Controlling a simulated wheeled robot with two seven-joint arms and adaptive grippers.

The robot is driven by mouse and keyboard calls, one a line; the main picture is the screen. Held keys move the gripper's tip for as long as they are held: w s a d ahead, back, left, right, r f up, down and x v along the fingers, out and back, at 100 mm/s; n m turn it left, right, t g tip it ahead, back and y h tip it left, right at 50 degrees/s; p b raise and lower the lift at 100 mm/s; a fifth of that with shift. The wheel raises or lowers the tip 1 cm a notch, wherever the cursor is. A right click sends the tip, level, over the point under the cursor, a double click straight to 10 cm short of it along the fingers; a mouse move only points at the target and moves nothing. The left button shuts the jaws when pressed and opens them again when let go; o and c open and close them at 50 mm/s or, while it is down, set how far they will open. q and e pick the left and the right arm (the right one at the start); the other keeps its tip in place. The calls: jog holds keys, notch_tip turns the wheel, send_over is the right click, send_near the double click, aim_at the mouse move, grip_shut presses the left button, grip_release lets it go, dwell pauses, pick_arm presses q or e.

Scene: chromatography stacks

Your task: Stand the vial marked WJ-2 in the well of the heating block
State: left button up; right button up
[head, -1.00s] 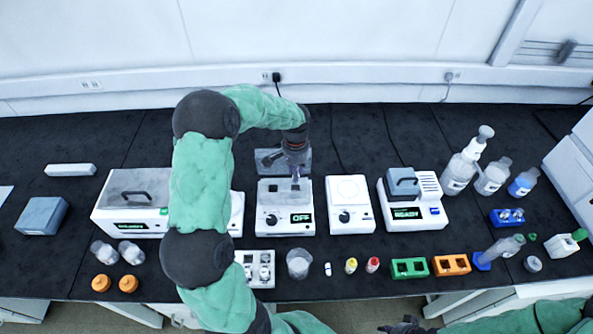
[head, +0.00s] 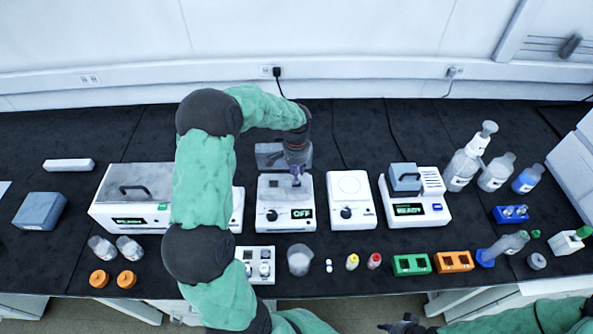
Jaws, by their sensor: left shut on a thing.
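The heating block (head: 271,221) is a white unit with a grey top and a display reading OFF, in the middle of the bench. My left gripper (head: 297,179) is over its top plate, fingers pointing down. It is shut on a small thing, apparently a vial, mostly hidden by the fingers. I cannot tell whether the vial touches the block. My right gripper (head: 402,327) is low at the bottom edge, far from the block, its jaws unclear.
A white dial unit (head: 350,186) and a unit reading READY (head: 430,215) stand to the right. In front are a beaker (head: 300,261), small capped vials (head: 352,262), a green rack (head: 411,265) and an orange rack (head: 453,262). Bottles (head: 461,168) stand back right.

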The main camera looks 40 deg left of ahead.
pick_arm(q)
jog(key=shift+f, duration=0.25)
dwell(0.4)
jog(key=shift+f+b, duration=0.75)
jog(key=shift+f, duration=0.35)
jog(key=shift+f, duration=0.25)
jog(key=shift+f+b, duration=0.35)
jog(key=shift+f, duration=0.2)
jog(key=shift+s+d+f, duration=0.1)
